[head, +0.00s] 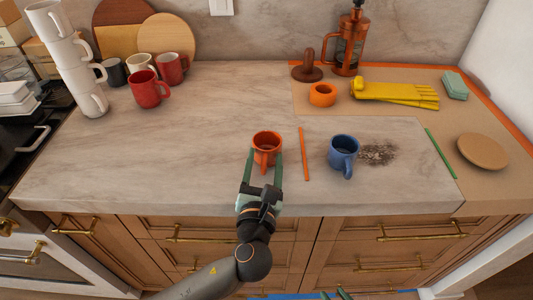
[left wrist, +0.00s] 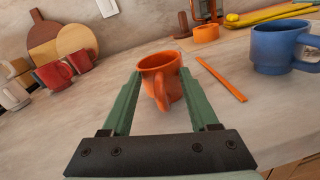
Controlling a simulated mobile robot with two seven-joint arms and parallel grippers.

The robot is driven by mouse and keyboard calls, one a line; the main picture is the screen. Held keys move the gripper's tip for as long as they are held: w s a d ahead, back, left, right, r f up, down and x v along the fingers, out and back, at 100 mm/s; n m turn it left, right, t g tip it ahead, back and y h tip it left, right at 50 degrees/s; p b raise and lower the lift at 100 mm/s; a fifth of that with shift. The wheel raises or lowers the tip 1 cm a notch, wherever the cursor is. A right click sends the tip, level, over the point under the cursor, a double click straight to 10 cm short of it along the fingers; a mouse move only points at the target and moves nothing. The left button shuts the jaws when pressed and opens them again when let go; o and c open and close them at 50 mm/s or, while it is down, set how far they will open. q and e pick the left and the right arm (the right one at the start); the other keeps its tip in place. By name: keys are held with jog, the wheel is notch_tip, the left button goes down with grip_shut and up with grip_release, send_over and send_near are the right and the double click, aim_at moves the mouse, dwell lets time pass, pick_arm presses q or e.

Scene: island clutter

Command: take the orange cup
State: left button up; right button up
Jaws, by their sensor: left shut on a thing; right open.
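The orange cup (head: 267,142) stands upright on the marble counter (head: 215,120), its handle towards me. My left gripper (head: 264,160) is at the cup's near side, its two green fingers on either side of it and shut on it. In the left wrist view the orange cup (left wrist: 160,72) sits between the fingertips (left wrist: 158,82), handle between the fingers. The cup's base is partly hidden by its handle. Only the green fingertips of my right gripper (head: 334,295) show at the bottom edge of the head view, apart and empty.
An orange strip (head: 305,154) lies just right of the cup, then a blue mug (head: 343,152) beside a dark spill (head: 378,153). Red mugs (head: 148,90) and stacked white mugs (head: 75,60) stand at back left. An orange ring-shaped piece (head: 322,95) and yellow gloves (head: 395,92) lie behind.

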pick_arm(q)
grip_shut()
dwell(0.8)
